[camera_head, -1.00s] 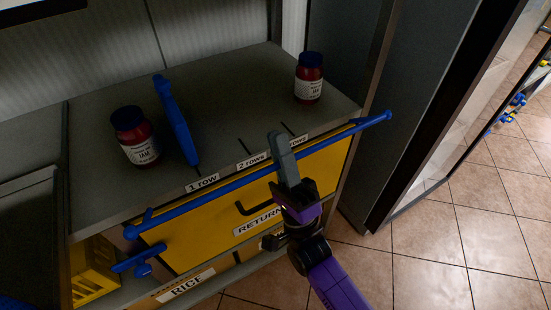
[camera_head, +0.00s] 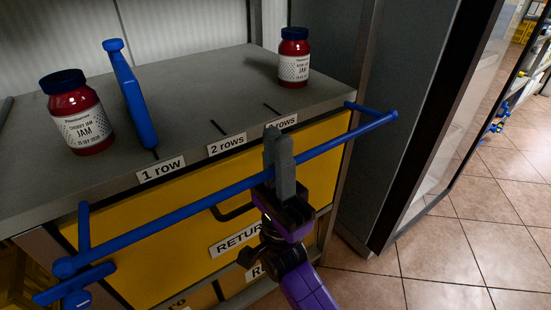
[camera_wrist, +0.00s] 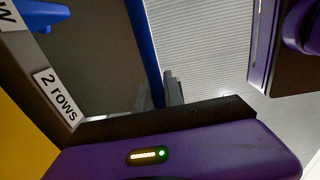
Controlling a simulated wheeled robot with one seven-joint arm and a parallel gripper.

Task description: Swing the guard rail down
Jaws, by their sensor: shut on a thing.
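The blue guard rail (camera_head: 190,205) is a long bar across the front of the shelf unit, with short end arms at left and right. It stands out from the shelf's front edge. My gripper (camera_head: 278,160) has its grey fingers shut on the rail near its middle, below the "2 rows" and "3 rows" labels. The wrist view also shows the blue rail (camera_wrist: 143,45) running to the grey fingers (camera_wrist: 166,92).
Two jam jars stand on the shelf top, one at left (camera_head: 77,115) and one at right (camera_head: 294,60). Yellow drawers (camera_head: 160,245) with a dark handle lie behind the rail. A glass-doored cabinet (camera_head: 430,130) stands at right; tiled floor is open.

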